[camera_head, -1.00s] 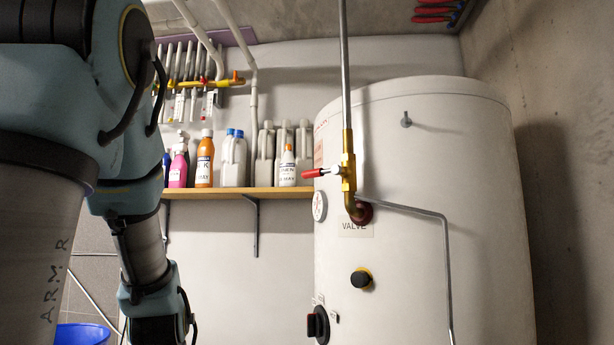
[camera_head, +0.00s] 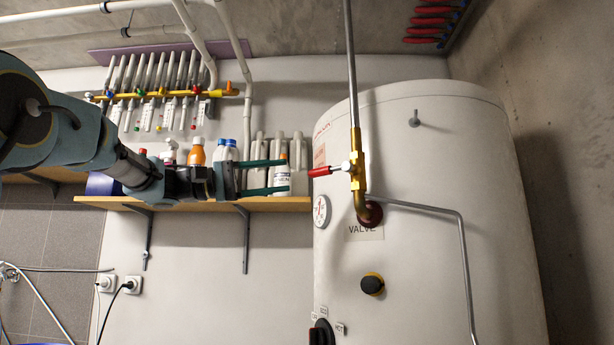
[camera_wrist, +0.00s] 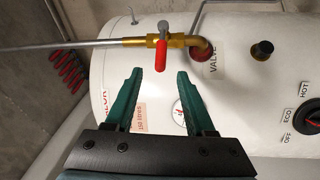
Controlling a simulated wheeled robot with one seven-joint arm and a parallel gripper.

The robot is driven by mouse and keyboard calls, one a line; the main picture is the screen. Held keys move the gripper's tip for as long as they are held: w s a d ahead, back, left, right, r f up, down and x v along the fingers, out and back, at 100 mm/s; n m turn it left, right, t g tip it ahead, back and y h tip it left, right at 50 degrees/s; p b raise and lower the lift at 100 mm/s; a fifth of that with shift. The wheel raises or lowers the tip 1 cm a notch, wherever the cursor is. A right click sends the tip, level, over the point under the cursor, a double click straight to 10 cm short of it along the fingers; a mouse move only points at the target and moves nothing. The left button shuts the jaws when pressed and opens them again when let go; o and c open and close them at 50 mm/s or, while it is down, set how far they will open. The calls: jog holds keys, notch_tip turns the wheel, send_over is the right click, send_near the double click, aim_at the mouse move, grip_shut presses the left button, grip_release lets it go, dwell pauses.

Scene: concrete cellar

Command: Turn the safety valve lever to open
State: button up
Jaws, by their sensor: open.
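The safety valve is a brass fitting (camera_head: 358,165) on a vertical pipe in front of the white boiler. Its red lever (camera_head: 321,172) sticks out to the left, roughly level. My gripper (camera_head: 287,176) is open and points right, with its green fingers a short way left of the lever's tip. In the wrist view the red lever (camera_wrist: 161,55) lies ahead of and between the fingertips of my gripper (camera_wrist: 157,80), and nothing shows clasped. The brass valve body (camera_wrist: 178,41) is just beyond it. A "VALVE" label (camera_head: 361,230) is below the fitting.
The white boiler (camera_head: 420,270) fills the right side, with a gauge (camera_head: 321,211) and a black knob (camera_head: 372,285). A wooden shelf (camera_head: 195,205) with several bottles is behind my arm. A thin grey pipe (camera_head: 462,240) bends down right of the valve.

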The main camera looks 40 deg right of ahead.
aim_at(312, 172)
jog(key=p+x, duration=0.3)
jog(key=x, duration=0.5)
jog(key=shift+s+d+r, duration=0.1)
jog(key=shift+d, duration=0.15)
jog(key=shift+s+d, duration=0.3)
jog(key=shift+d, duration=0.15)
grip_shut()
dwell(0.7)
